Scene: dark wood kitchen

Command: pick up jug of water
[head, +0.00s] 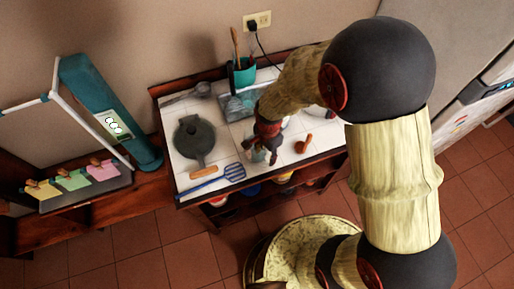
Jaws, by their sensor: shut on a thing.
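My gripper (265,157) points down over the white-tiled counter (215,118), near its front middle. It is shut on a small pale, glassy thing (258,154), which looks like the jug of water. Much of this thing is hidden by the fingers, so its handle and any water in it cannot be made out. I cannot tell whether it touches the counter or is just above it.
A dark lidded pan (194,138) and a blue slotted spatula (234,172) lie left of my gripper. A small red-brown item (304,144) is to the right. A teal utensil pot (243,72) and a greyish tray (236,106) are behind.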

